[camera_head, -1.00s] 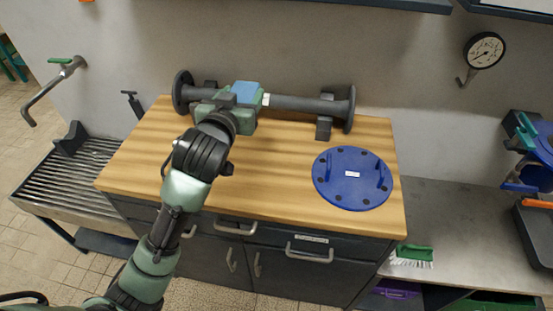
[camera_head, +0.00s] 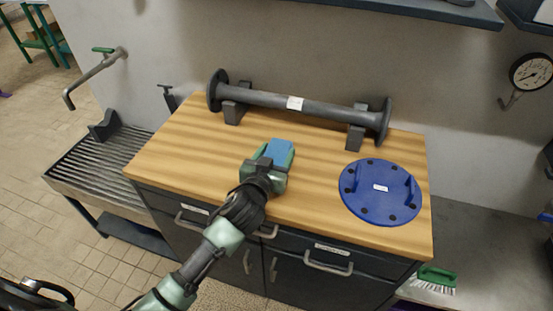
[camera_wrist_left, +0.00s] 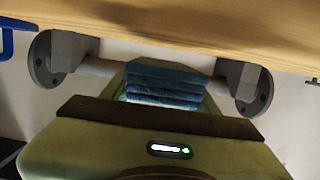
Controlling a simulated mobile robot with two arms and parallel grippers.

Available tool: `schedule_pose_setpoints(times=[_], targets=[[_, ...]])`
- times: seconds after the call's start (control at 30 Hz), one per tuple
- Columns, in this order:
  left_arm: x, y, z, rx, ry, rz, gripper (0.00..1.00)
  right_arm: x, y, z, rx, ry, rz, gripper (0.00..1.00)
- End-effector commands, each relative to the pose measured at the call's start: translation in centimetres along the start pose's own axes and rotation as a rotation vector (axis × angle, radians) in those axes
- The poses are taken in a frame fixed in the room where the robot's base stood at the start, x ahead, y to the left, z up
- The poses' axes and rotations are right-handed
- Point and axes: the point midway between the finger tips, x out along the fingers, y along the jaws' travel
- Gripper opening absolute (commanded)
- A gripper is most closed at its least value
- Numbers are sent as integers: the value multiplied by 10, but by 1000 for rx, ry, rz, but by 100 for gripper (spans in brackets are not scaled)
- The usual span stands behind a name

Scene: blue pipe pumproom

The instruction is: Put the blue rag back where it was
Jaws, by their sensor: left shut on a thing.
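The blue rag (camera_head: 281,149) is folded, and my left gripper (camera_head: 275,156) is shut on it. The rag shows as stacked blue folds in the left wrist view (camera_wrist_left: 163,85). The gripper and rag are over the middle of the wooden worktop (camera_head: 190,150), in front of the grey flanged pipe (camera_head: 325,108). I cannot tell exactly how high above the wood the rag is. The gripper body hides part of the rag and the wood under it. My right gripper is not in view.
The pipe rests on two dark supports (camera_head: 233,112) along the back of the worktop. A blue flange disc (camera_head: 378,207) with two handles lies at the right. A tap (camera_head: 92,72) and slatted drain (camera_head: 90,170) are at the left. Wood between gripper and disc is clear.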

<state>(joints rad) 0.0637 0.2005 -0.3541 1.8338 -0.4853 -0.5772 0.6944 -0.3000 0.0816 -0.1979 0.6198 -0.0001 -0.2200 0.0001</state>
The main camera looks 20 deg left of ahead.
Motion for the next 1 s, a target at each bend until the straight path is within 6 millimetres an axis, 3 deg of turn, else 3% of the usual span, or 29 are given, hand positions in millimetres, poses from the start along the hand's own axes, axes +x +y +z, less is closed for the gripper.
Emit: schedule_pose_setpoints(times=[0.13,0.57,0.6,0.63,1.0], targets=[[4,0,20,0,-2,-1,19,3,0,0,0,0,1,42],[5,0,26,-2,0,0,19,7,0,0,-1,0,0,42],[5,0,24,-1,0,0,71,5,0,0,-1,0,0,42],[5,0,24,-1,0,0,79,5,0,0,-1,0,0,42],[4,0,21,0,0,0,81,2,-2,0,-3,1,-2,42]])
